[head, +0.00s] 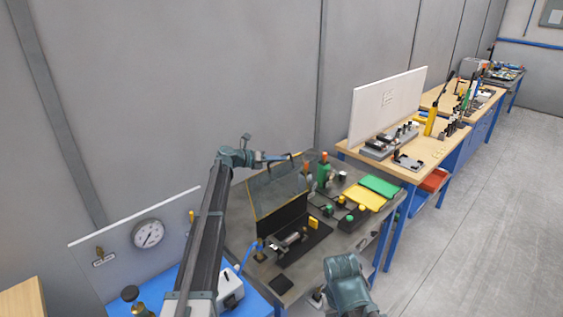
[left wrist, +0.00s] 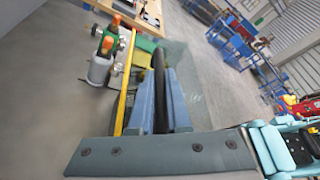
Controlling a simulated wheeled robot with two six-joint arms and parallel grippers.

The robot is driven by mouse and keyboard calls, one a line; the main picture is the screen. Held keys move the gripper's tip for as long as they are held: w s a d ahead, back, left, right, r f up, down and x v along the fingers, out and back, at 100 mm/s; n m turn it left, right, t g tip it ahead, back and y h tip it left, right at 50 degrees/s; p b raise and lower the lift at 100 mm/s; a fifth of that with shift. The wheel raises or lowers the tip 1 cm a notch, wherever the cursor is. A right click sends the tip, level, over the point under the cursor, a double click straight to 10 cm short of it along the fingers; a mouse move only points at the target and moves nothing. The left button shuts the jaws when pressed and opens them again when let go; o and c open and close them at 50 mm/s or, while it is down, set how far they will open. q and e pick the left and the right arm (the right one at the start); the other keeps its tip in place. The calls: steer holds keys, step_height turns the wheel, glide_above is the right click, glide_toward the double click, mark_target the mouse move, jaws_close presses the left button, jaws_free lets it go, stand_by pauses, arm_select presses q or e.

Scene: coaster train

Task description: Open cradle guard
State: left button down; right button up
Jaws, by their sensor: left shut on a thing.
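The cradle guard (head: 277,188) is a clear panel with a yellow-edged frame, standing tilted up over the workbench in the head view. Its black lower part (head: 282,217) is behind the cradle (head: 291,240), which holds a metal cylinder on a dark plate. My left gripper (head: 284,158) is at the guard's top edge. In the left wrist view its blue fingers (left wrist: 160,100) are shut on a dark bar (left wrist: 158,75), apparently the guard's handle, with the yellow frame edge (left wrist: 124,85) beside it. Of my right arm only a teal link shows; its fingers are hidden.
Green bottle-like parts with orange tops (head: 324,170) stand just right of the guard. Green (head: 380,186) and yellow (head: 363,196) pads lie at the bench's right. A gauge panel (head: 148,234) stands at left. The floor (head: 480,200) at right is clear.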

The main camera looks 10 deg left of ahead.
arm_select(q)
steer(key=shift+a, duration=0.1)
stand_by(0.3)
steer(key=c, duration=0.9)
jaws_free()
steer(key=p+v, duration=0.4)
steer(key=v, duration=0.9)
steer(key=shift+s+a+r, duration=0.1)
steer(key=shift+s+a, duration=0.1)
steer(key=shift+a, duration=0.05)
steer(key=shift+a, duration=0.1)
